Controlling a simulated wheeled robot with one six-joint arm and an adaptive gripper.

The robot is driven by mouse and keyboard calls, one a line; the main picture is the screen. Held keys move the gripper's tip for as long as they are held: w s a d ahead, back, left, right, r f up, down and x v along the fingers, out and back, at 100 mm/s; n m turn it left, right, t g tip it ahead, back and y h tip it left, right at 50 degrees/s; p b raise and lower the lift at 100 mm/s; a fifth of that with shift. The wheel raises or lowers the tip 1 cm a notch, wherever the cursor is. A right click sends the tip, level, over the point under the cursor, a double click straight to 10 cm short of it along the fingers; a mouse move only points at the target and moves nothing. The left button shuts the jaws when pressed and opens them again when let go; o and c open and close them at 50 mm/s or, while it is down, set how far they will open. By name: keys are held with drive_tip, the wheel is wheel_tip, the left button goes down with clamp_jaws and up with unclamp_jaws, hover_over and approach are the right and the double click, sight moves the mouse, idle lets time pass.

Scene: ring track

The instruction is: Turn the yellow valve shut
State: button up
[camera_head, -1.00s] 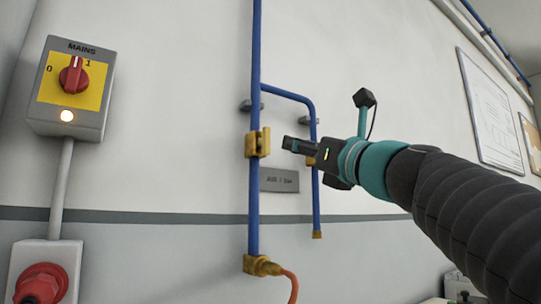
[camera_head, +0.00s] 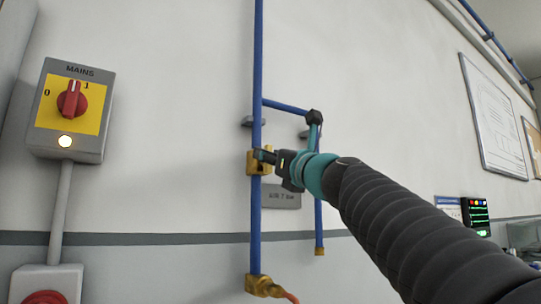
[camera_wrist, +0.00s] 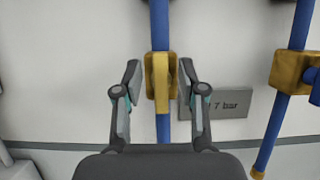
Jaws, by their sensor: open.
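The yellow valve (camera_head: 251,163) sits on the vertical blue pipe (camera_head: 256,215) on the wall. In the wrist view its yellow lever (camera_wrist: 161,82) stands upright, in line with the pipe, in front of the valve body (camera_wrist: 150,84). My gripper (camera_head: 263,157) is at the valve in the head view and partly covers it. In the wrist view my gripper (camera_wrist: 160,78) is open, with one finger on each side of the lever. A gap shows between each finger and the lever.
A second brass fitting (camera_wrist: 290,70) is on the branch pipe (camera_wrist: 277,130) to the right. A grey plate (camera_wrist: 228,104) is on the wall behind. The mains switch box (camera_head: 69,110) is at the left. An orange hose (camera_head: 290,297) leaves the lower brass fitting (camera_head: 260,286).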

clamp_jaws()
drive_tip(key=shift+n, duration=0.4)
drive_tip(key=shift+s+a+f+n+g+y+p, duration=0.1)
drive_tip(key=shift+n+g+y+p, duration=0.3)
drive_tip(key=shift+n+g, duration=2.2)
drive_tip(key=shift+w+a+f+n+g+y+p, duration=0.1)
drive_tip(key=shift+n+g+y+p, duration=0.35)
drive_tip(key=shift+n, duration=4.2)
drive_tip(key=shift+s+f+n+g+y+p, duration=0.1)
drive_tip(key=shift+n+g+y+p, duration=0.3)
drive_tip(key=shift+n+g, duration=2.15)
drive_tip(key=shift+n+t, duration=1.1)
